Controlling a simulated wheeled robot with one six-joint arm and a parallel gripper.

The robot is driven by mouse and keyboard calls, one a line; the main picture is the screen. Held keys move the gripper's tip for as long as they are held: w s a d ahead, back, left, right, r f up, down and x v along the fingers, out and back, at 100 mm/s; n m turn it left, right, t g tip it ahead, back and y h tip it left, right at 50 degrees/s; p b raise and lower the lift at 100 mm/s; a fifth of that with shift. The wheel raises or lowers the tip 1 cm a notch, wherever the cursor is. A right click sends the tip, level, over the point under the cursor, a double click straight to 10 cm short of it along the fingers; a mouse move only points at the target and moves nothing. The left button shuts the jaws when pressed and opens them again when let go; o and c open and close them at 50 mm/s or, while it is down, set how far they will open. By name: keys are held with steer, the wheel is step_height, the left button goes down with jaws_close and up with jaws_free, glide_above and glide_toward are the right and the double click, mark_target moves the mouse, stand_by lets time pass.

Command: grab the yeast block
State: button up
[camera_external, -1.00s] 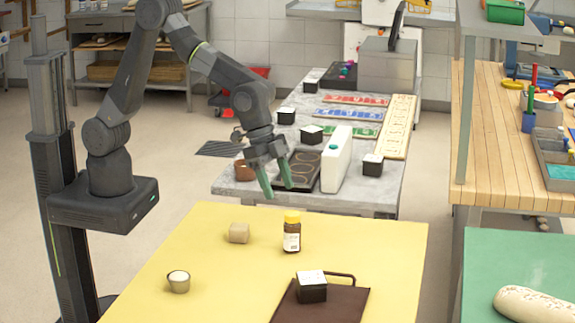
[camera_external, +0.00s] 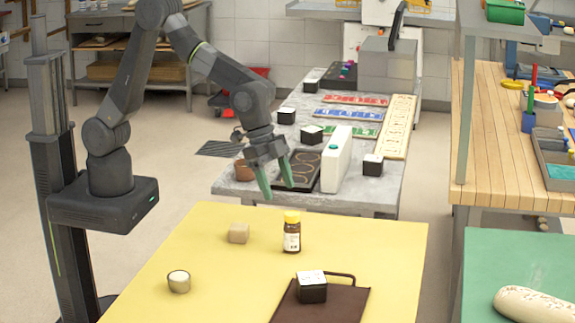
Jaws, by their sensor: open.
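The yeast block (camera_external: 238,233), a small beige-tan cube, sits on the yellow table (camera_external: 372,240) near its back left part. My gripper (camera_external: 277,189) has two green fingers pointing down. They are spread apart with nothing between them. The gripper hangs above and beyond the back edge of the yellow table in the picture, up and to the right of the block, and clear of it. The block is fully visible.
A brown jar with a yellow lid (camera_external: 292,232) stands right of the block. A small cup (camera_external: 179,281) is at front left. A black box (camera_external: 312,287) rests on a dark brown board (camera_external: 345,305). A grey table (camera_external: 370,200) with several items stands behind.

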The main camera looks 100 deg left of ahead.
steer(key=shift+s, duration=0.1)
steer(key=n+g+y, duration=0.2)
steer(key=n+g, duration=0.2)
steer(key=n, duration=0.1)
glide_above(239, 226)
steer(key=f, duration=0.8)
steer(key=shift+s+d, duration=0.2)
steer(key=shift+d, duration=0.05)
steer(key=shift+w+a+f, duration=0.1)
steer(key=shift+f, duration=1.3)
steer(key=shift+w+a+f, duration=0.1)
steer(key=shift+f, duration=1.3)
steer(key=c, duration=1.1)
steer(key=shift+r, duration=0.1)
